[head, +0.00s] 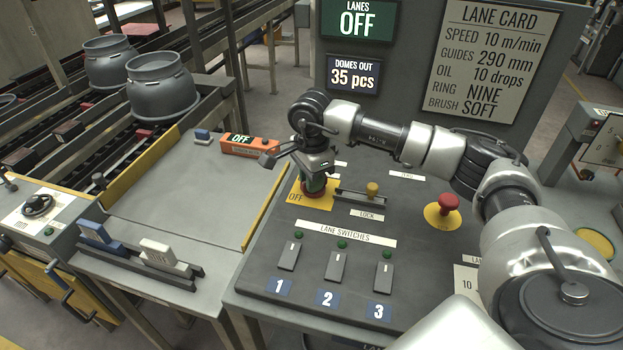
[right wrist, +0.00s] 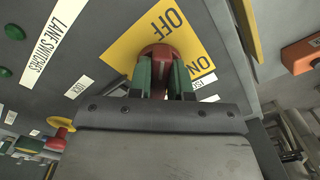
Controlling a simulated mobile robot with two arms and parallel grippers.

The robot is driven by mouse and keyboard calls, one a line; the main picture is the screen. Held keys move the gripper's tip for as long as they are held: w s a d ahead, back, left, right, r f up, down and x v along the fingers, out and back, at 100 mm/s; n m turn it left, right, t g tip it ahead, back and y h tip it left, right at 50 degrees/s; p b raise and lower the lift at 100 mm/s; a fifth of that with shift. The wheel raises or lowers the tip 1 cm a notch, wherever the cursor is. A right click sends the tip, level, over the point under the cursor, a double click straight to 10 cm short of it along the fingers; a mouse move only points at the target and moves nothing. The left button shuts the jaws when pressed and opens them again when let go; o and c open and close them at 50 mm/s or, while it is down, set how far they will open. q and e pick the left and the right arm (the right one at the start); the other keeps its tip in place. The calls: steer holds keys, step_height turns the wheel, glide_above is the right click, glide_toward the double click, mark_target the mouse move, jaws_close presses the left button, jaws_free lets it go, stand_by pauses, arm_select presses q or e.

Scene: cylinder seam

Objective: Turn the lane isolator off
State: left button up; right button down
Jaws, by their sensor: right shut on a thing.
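The lane isolator is a red rotary knob (right wrist: 158,52) on a yellow plate (right wrist: 125,50) lettered OFF and ON. In the head view its yellow plate (head: 318,204) lies at the panel's back left, with OFF readable at its lower left. My right gripper (head: 314,181) reaches down over the knob. In the right wrist view its green fingers (right wrist: 161,78) stand on both sides of the red grip, shut on it. The gripper hides much of the knob, so I cannot tell its exact angle. The lanes display (head: 358,20) reads OFF. My left gripper is not in view.
Beside the isolator are a yellow lock knob (head: 373,189) on a slide and a red mushroom button (head: 448,203). Three lane switches (head: 337,267) are in front. An orange box (head: 250,146) marked OFF lies left of the gripper. The grey tray (head: 190,195) is largely clear.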

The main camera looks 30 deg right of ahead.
steer(key=shift+r, duration=0.1)
steer(key=c, duration=1)
jaws_free()
steer(key=shift+c, duration=0.2)
step_height(320, 180, up, 11)
steer(key=b, duration=0.1)
